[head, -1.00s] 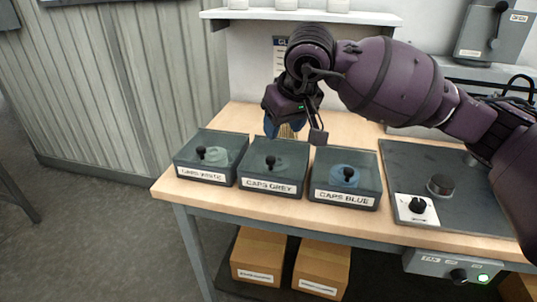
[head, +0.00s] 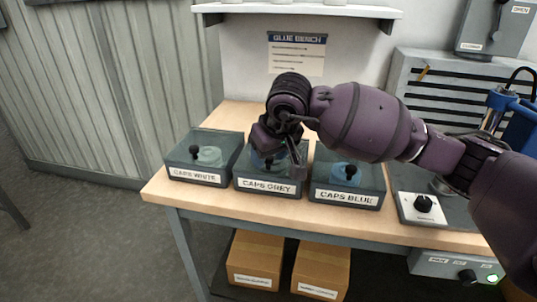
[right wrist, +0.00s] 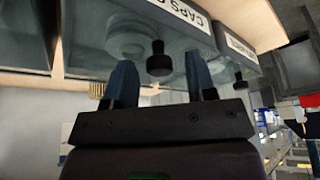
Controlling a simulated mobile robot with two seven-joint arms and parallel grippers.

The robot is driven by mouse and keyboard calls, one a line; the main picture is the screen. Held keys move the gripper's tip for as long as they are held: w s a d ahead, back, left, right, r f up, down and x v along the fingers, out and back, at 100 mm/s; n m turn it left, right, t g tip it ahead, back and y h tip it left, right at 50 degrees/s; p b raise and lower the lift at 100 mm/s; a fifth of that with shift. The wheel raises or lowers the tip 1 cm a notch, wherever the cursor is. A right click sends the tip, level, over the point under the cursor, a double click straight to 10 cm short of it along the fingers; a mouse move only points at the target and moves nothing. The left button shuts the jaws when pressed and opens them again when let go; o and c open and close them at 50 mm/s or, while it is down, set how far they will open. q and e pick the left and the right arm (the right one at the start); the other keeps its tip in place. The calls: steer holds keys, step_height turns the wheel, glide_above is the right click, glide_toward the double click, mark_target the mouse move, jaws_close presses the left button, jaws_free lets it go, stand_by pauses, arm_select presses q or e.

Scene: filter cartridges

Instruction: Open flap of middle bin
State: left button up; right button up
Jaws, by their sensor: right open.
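The middle bin (head: 265,187), labelled CAPS GREY, stands on the bench between the CAPS WHITE bin (head: 195,176) and the CAPS BLUE bin (head: 346,197). Its clear flap is down, and my right arm hides much of it in the head view. My right gripper (head: 268,160) is over this bin, fingers pointing down. In the right wrist view the two blue fingers (right wrist: 161,82) are apart and empty. The middle bin's black knob (right wrist: 159,60) shows in line with the gap between them; contact cannot be told. My left gripper is not in view.
The CAPS WHITE knob (right wrist: 240,82) is to one side in the right wrist view. A hotplate-like panel with a dial (head: 423,204) is at the right. A shelf (head: 300,11) hangs above the bench. Bare wood (head: 240,115) lies behind the bins.

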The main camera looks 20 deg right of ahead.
steer(key=shift+c, duration=0.4)
jaws_close()
steer(key=shift+r, duration=0.15)
